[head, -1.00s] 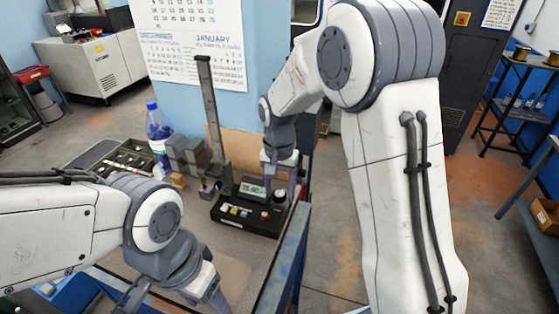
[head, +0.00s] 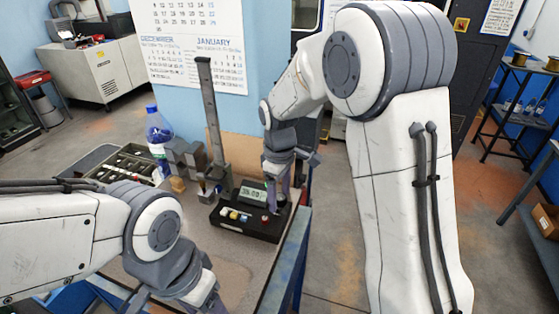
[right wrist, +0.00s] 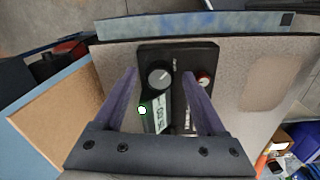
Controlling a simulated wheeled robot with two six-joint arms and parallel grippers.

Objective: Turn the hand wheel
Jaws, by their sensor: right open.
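The hand wheel looks like a round grey knob (right wrist: 160,77) on the black base of the instrument (head: 236,227). In the right wrist view it lies between the two finger ends of my right gripper (right wrist: 160,73), which is open and points down over the base. In the head view this gripper (head: 278,198) is at the base's right end, and the wheel is hidden behind it. I cannot tell whether the fingers touch the wheel. A lit display (head: 252,195) stands beside the gripper. My left gripper (head: 175,300) is at the bottom edge, partly cut off.
A red-topped button (right wrist: 204,80) sits close to one right finger. A tall grey column (head: 212,110) rises behind the base, with grey blocks (head: 187,156) beside it. A blue-capped bottle (head: 158,135) and a parts tray (head: 128,163) stand left. The bench front is bare.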

